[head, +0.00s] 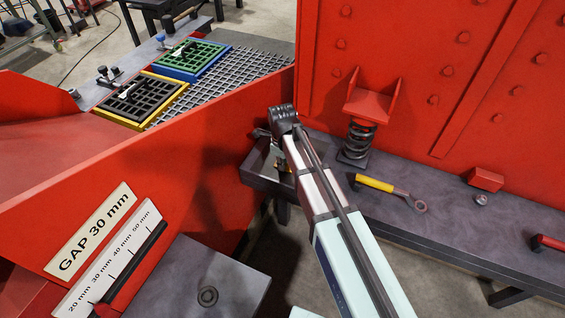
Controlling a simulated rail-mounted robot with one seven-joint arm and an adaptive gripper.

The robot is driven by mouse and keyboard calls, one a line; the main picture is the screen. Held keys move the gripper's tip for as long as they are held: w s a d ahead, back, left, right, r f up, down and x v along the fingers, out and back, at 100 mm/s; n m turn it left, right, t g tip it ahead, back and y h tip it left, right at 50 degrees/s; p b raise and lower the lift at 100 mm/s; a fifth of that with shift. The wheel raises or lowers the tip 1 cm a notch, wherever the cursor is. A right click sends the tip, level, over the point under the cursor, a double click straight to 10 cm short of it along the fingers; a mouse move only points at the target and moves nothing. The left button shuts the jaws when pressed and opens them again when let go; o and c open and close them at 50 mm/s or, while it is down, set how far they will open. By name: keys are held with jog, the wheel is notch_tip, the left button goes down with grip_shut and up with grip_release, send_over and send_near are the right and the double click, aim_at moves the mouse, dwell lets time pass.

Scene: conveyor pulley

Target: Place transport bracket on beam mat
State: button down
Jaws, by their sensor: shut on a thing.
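My gripper (281,160) is near the left end of the dark grey beam (450,215), low over a dark-edged tray-like part (262,183). My wrist and arm cover most of it from this side. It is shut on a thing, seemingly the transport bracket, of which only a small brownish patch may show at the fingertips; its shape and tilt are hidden. I cannot tell whether it touches the surface below. No separate beam mat can be made out clearly; the tray-like part may hold it.
A coil spring (357,142) under a red bracket stands just right of my gripper. A yellow-handled wrench (376,184), a red block (486,179) and a red-handled tool (549,243) lie along the beam. Green (195,60) and yellow-edged (137,100) trays sit back left. A red wall rises behind.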

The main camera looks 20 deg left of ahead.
jog(key=shift+f, duration=0.1)
jog(key=c, duration=1.3)
grip_release()
notch_tip(320, 180, up, 12)
jog(key=b, duration=0.3)
jog(key=shift+s, duration=0.15)
